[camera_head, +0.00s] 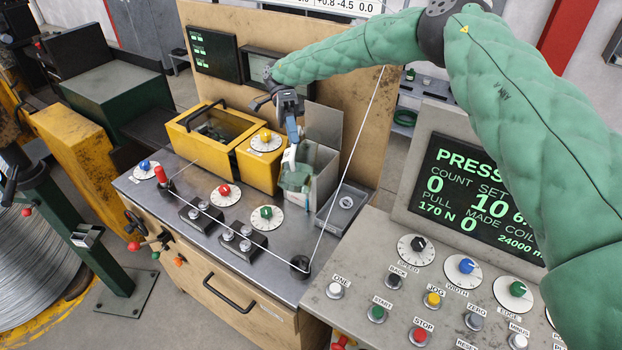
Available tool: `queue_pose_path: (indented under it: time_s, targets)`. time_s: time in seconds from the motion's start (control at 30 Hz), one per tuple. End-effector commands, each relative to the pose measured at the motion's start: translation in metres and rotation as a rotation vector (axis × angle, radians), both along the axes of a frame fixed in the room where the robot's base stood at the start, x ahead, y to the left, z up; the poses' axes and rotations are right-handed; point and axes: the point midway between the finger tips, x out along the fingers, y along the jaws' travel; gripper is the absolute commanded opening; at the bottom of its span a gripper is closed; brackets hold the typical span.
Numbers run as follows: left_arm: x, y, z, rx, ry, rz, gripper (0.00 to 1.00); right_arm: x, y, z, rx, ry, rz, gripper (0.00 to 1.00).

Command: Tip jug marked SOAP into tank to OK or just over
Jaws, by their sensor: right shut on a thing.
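The tank (324,163) is a grey open-topped metal box at the back right of the steel bench, with a raised plate behind it. My right gripper (289,116) reaches in from the right, above the tank's left side. It is shut on the jug (292,131), whose narrow blue-grey upper part and white label show below the jaws. The jug is tilted at the tank's left side. A pale green patch shows low at the tank's front; I cannot tell whether it is jug or liquid. The SOAP lettering, OK mark and liquid level are too small to read. My left gripper is not in view.
A yellow box with a glass lid (212,128) and a yellow dial box (260,160) stand left of the tank. A small grey tray (343,208) is at its right. A thin wire runs up past the tank. Knobs and rollers cover the bench front.

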Motion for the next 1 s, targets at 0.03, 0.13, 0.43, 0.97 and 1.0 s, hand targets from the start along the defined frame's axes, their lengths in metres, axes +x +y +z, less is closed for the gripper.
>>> queue_pose_path:
  time_s: [0.03, 0.13, 0.43, 0.97, 1.0]
  targets:
    - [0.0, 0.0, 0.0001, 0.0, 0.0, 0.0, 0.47, 0.0002, 0.0, 0.0008, 0.0, 0.0, 0.0, 0.0]
    - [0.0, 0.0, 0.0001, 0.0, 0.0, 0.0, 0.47, 0.0002, 0.0, 0.0007, 0.0, 0.0, 0.0, 0.0]
    - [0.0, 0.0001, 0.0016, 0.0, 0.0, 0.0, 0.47, 0.0012, 0.0016, 0.0018, -0.002, 0.019, 0.007, 0.0]
    - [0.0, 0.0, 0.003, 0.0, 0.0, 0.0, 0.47, 0.0069, -0.0017, 0.0055, 0.012, 0.048, 0.0, 0.0]
    - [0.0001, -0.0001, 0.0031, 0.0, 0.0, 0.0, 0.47, 0.0068, -0.0018, 0.0055, 0.012, 0.048, 0.0, 0.0]
